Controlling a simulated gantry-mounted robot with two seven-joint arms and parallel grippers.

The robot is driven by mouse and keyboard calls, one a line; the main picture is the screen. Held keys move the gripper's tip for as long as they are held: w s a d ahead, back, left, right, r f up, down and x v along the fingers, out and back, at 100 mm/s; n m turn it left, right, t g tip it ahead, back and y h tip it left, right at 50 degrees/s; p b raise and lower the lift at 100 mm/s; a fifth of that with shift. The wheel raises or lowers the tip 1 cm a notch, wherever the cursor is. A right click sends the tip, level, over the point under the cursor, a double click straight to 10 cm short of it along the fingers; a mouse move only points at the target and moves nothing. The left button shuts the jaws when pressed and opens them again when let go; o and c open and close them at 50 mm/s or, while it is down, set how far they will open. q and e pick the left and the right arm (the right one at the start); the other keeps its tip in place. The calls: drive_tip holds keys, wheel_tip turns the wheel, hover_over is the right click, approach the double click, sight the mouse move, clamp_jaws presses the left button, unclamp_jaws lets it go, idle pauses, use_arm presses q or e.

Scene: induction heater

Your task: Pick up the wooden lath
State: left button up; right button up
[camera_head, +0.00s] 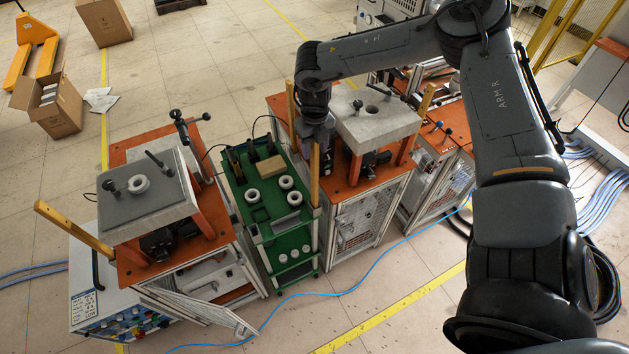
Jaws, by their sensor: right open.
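Several yellow-brown wooden laths are in the head view. One lath (314,177) stands upright at the front left corner of the middle heater station. A second lath (290,104) stands behind it, left of my right forearm. A third lath (426,99) stands at that station's right side. A fourth lath (73,228) slants out from the left station. My right gripper (317,146) points down close to the upper part of the front lath. It is open; its fingertips are small and dark, and I cannot tell whether they touch the lath. My left gripper is out of view.
A green cart (255,228) with white rings and a tan block stands between the left station (150,205) and the middle station (376,126). The grey plate of the middle station is right beside my right gripper. A blue hose (385,258) crosses the open floor in front.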

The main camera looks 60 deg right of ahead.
drive_tip(key=c, duration=0.8)
clamp_jaws()
drive_tip(key=shift+r, duration=0.2)
